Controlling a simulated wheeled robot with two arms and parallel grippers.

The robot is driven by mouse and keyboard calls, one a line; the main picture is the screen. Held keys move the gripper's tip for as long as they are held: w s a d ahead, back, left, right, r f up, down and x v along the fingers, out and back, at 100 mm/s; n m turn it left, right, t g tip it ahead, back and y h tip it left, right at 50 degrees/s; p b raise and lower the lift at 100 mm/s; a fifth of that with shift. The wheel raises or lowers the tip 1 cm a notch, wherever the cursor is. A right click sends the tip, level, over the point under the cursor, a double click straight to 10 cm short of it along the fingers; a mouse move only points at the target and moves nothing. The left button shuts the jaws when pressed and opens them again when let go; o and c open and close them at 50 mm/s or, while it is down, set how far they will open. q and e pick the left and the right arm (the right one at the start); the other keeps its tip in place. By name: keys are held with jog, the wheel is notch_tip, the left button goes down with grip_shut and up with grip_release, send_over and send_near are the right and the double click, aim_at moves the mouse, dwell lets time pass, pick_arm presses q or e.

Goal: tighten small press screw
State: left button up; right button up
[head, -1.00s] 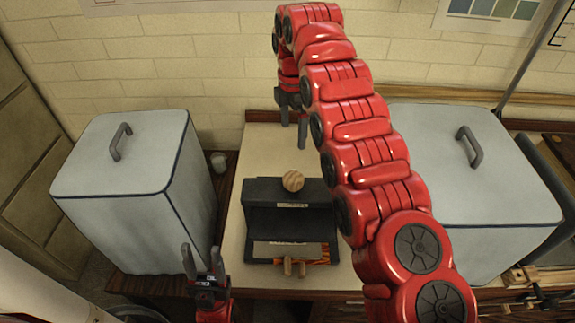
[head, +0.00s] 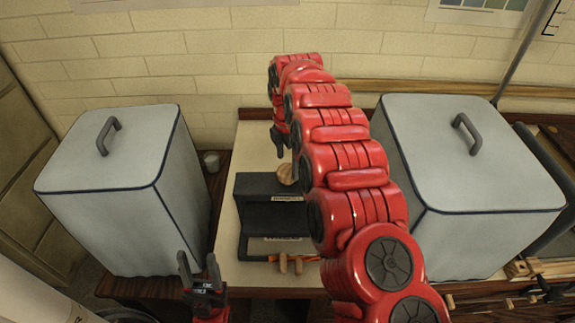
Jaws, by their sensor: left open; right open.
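A small dark press (head: 262,214) with a label plate stands on a pale board on the bench, between two large lidded bins. A round wooden knob (head: 286,174), which looks like the screw's head, sits on top of it. My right arm arches over from the lower right and hides part of the press's right side. My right gripper (head: 279,149) points down just above and behind the knob, apart from it as far as I can see; its fingers are partly hidden. My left gripper (head: 200,268) is open and empty at the front left of the press, pointing up.
A grey lidded bin (head: 110,190) stands on the left and another (head: 470,170) on the right, close to my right arm. Small wooden pegs (head: 291,262) stick out at the press's front. A small grey cup (head: 211,161) stands beside the left bin. The pale board (head: 226,235) is bare left of the press.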

jog(key=shift+f, duration=1.3)
jog(key=c, duration=1.3)
jog(key=shift+m, duration=0.3)
